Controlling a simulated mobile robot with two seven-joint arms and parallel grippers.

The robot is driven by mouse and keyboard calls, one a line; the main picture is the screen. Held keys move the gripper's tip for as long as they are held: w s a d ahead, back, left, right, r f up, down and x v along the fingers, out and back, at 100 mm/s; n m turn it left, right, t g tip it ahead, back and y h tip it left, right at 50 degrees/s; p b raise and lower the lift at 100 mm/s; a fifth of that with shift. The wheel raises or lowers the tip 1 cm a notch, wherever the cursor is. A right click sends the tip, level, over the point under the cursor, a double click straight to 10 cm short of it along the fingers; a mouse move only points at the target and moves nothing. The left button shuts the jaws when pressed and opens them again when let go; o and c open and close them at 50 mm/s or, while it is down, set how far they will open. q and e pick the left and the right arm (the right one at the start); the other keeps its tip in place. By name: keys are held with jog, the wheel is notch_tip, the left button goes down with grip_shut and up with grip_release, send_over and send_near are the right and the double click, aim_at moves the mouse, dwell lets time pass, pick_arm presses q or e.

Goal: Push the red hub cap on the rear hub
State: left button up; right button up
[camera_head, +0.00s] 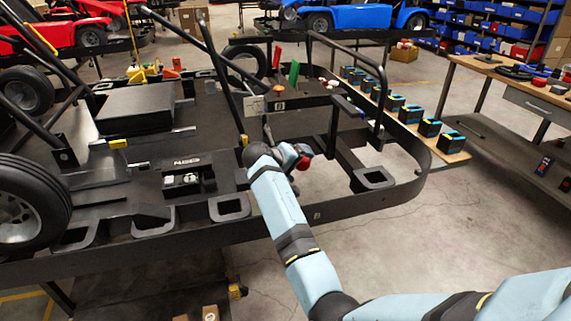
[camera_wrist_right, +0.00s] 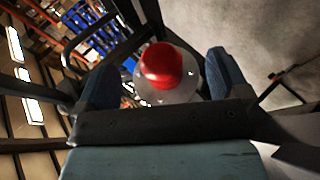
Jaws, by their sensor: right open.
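The red hub cap (camera_wrist_right: 162,64) shows between the fingers of my right gripper (camera_wrist_right: 163,78) in the right wrist view. A pale round hub (camera_wrist_right: 180,94) with small holes shows around and below the cap; I cannot tell whether the cap sits fully on it. The fingers stand apart, with a gap on each side of the cap. In the head view my right gripper (camera_head: 289,155) is at the kart frame's near side, and the red cap (camera_head: 303,162) shows just beside it, partly hidden. My left gripper is not in view.
The black kart frame (camera_head: 285,222) fills the middle, with upright bars close to my right gripper. A black tyre (camera_head: 30,212) stands at the left. A narrow board with several black-and-blue boxes (camera_head: 429,126) lies at the right.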

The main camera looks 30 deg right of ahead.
jog(key=shift+x, duration=1.4)
jog(key=shift+c, duration=0.2)
jog(key=c, duration=1)
jog(key=shift+s, duration=0.1)
jog(key=shift+s+a, duration=0.1)
jog(key=shift+s, duration=0.05)
jog(key=shift+s+a+p, duration=0.15)
jog(key=shift+s+p, duration=0.45)
jog(key=shift+p, duration=0.15)
jog(key=shift+s+a+p, duration=0.25)
jog(key=shift+s+p, duration=0.6)
jog(key=shift+s, duration=0.1)
